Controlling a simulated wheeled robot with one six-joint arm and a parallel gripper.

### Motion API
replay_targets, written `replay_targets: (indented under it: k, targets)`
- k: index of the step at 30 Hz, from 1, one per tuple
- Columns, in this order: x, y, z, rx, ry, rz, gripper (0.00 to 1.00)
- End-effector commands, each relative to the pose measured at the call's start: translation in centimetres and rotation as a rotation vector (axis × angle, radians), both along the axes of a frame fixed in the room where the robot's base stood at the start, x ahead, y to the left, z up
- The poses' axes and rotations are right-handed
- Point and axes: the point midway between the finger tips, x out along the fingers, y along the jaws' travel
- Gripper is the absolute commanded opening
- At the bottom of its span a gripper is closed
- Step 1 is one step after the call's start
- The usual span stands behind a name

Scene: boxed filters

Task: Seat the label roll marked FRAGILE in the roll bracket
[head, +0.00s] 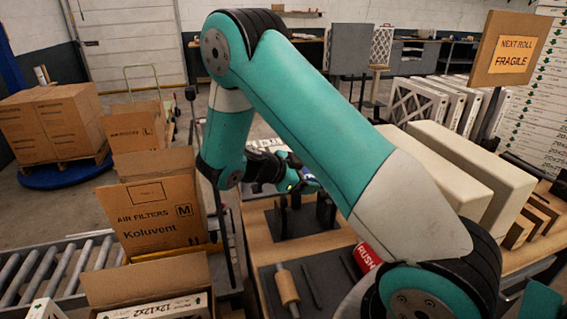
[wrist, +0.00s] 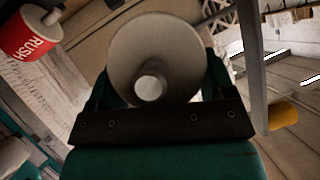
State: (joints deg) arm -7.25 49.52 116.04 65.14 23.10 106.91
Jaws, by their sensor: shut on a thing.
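My gripper (wrist: 155,85) is shut on a pale roll (wrist: 135,45), whose round end and core plug face the wrist camera. Its marking is not visible, so I cannot tell whether it reads FRAGILE. In the head view my gripper (head: 305,182) is largely behind my arm, just above the dark bracket (head: 285,222) with its upright posts on the wooden bench. A grey upright (wrist: 251,60) stands right of the roll in the wrist view, apparently a bracket post. I cannot tell whether the roll touches the bracket.
A dark tray (head: 325,300) in front holds a tan roll (head: 287,288) and the red RUSH roll (head: 367,257), also in the wrist view (wrist: 28,35). A sign (head: 515,55) reads NEXT ROLL FRAGILE. Cream boxes (head: 470,165) stand right; open cartons (head: 160,215) and a roller conveyor (head: 60,270) left.

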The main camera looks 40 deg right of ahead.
Motion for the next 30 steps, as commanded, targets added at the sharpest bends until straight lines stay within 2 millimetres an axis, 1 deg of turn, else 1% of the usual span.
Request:
replay_targets:
  k: [14, 20, 30]
  targets:
    - [0.0, 0.0, 0.0, -0.001, -0.001, -0.002, 0.38]
    - [0.2, 0.4, 0.0, 0.001, -0.003, -0.02, 0.38]
    - [0.1, 0.3, -3.2, 0.001, -0.001, -0.02, 0.38]
